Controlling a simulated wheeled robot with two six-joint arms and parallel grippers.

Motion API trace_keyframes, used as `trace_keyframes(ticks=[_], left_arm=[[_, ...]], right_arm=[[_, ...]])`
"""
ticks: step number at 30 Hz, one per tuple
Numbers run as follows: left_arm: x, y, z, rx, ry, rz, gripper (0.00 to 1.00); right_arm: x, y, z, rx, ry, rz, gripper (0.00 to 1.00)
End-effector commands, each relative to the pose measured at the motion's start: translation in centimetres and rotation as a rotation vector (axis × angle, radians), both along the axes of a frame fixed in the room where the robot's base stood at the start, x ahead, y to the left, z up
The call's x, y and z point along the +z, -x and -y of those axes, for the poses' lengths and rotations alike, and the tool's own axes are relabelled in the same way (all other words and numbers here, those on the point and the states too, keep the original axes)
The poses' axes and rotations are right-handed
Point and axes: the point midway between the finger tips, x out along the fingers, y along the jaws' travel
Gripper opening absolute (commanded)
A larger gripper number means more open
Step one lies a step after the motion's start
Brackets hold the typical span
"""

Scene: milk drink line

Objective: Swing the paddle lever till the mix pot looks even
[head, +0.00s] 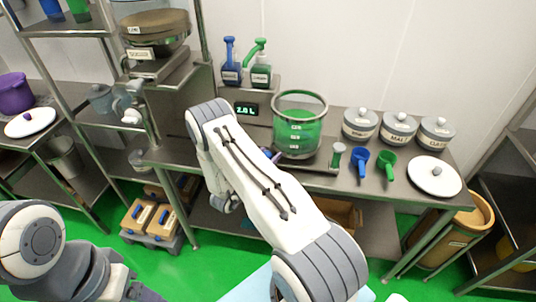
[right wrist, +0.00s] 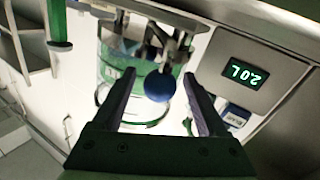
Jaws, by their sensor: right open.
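The mix pot (head: 298,130) is a clear round vessel with green contents and white level marks. It stands on the back bench and also shows in the right wrist view (right wrist: 112,50), upside down. The paddle lever's blue ball knob (right wrist: 159,87) is seen between the fingers of my right gripper (right wrist: 160,82), which is open. I cannot tell whether a finger touches the knob. My left gripper is out of view.
A 2.0 L display (head: 247,109) is left of the pot. Blue (head: 231,62) and green (head: 261,66) pump bottles stand behind. Blue (head: 360,160) and green (head: 387,164) scoops, lidded canisters (head: 398,128) and a white lid (head: 434,176) lie to the right.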

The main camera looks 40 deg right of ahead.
Motion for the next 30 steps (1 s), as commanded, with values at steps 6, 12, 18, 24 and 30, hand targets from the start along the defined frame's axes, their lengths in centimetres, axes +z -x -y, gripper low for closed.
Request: trace_keyframes(ticks=[6, 12, 18, 24, 30], left_arm=[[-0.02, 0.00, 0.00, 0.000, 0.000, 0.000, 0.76], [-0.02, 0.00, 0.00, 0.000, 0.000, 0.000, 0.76], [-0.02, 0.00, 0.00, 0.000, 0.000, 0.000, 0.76], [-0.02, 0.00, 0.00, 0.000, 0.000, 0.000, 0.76], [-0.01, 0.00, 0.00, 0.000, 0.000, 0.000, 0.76]], right_arm=[[-0.03, 0.00, -0.01, 0.000, 0.000, 0.000, 0.60], [-0.02, 0.00, -0.04, 0.000, 0.000, 0.000, 0.00], [-0.01, -0.01, -0.06, 0.000, 0.000, 0.000, 0.00], [-0.01, -0.02, -0.08, 0.001, 0.000, 0.001, 0.00], [0.00, -0.02, -0.08, 0.001, 0.000, 0.001, 0.00]])
